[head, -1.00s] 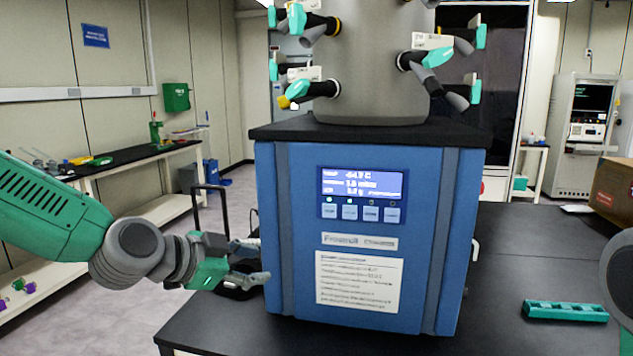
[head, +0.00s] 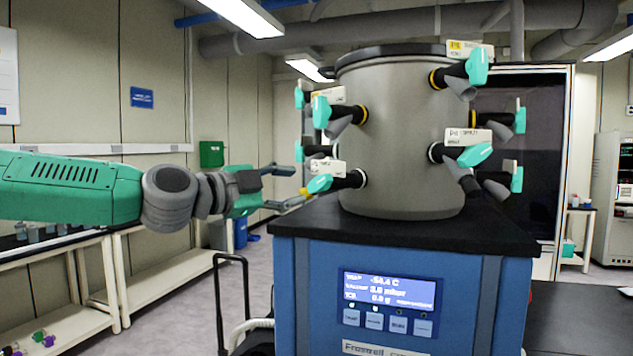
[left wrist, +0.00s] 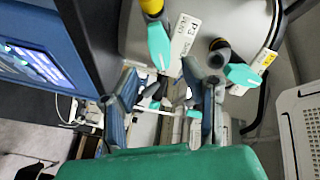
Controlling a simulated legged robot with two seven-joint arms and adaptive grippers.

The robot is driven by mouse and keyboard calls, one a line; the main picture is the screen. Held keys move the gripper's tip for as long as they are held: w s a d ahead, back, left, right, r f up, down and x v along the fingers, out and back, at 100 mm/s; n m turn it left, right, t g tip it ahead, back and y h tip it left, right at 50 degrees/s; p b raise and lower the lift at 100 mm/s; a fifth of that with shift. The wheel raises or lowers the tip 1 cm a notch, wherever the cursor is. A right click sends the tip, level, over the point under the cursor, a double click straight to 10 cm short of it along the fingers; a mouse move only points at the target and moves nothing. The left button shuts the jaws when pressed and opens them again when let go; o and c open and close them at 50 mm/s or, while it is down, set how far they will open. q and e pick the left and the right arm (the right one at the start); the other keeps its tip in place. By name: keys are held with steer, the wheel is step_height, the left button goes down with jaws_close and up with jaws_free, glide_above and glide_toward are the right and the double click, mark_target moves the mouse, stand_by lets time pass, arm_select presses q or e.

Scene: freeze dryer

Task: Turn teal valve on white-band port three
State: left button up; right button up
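Teal valves with tags ring the grey drum (head: 400,140) of the freeze dryer. In the left wrist view, my left gripper (left wrist: 165,92) has spread fingers. A teal handle (left wrist: 160,45) beside a tag reading P3 (left wrist: 185,38) is above them. My right gripper is not in view.
Another pale-band port has a teal handle (head: 475,155) at the front right; a yellow-band port with a teal handle (head: 321,112) sits above the lower left one. The blue base (head: 410,265) and its black top (head: 400,235) lie below. A black cart handle (head: 218,300) stands at left.

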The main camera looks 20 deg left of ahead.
mark_target(318, 183)
arm_select(q)
steer(key=x, duration=0.3)
steer(key=p+x, duration=0.1)
steer(key=x, duration=0.2)
steer(key=shift+d, duration=0.5)
steer(key=shift+a, duration=0.15)
steer(key=shift+a, duration=0.15)
jaws_close()
